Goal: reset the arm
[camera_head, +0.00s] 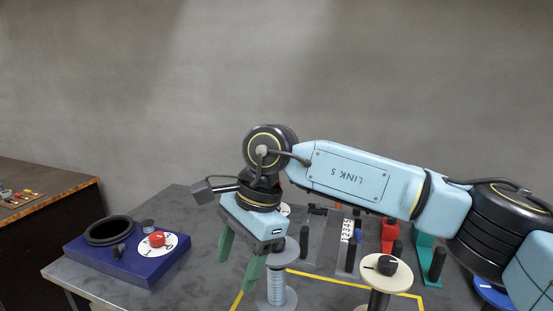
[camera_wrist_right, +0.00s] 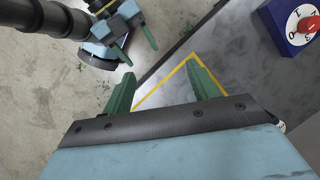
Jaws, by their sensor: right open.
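My right arm reaches across the head view from the right. Its gripper (camera_head: 240,262) points down above the grey table, with its green fingers apart and nothing between them. In the right wrist view the same gripper (camera_wrist_right: 162,85) is open and empty over the table edge and the yellow line. My left gripper (camera_wrist_right: 137,46) shows at the top left of the wrist view, over the floor beside the table, its green fingers apart and empty. It is not in the head view.
A blue box (camera_head: 140,265) with a red knob stands on the table's left. A grey spool (camera_head: 277,287) is close beside my right gripper. A cream spool (camera_head: 385,275) with a black knob and several coloured tool stands are farther right. A brown bench (camera_head: 45,190) is at far left.

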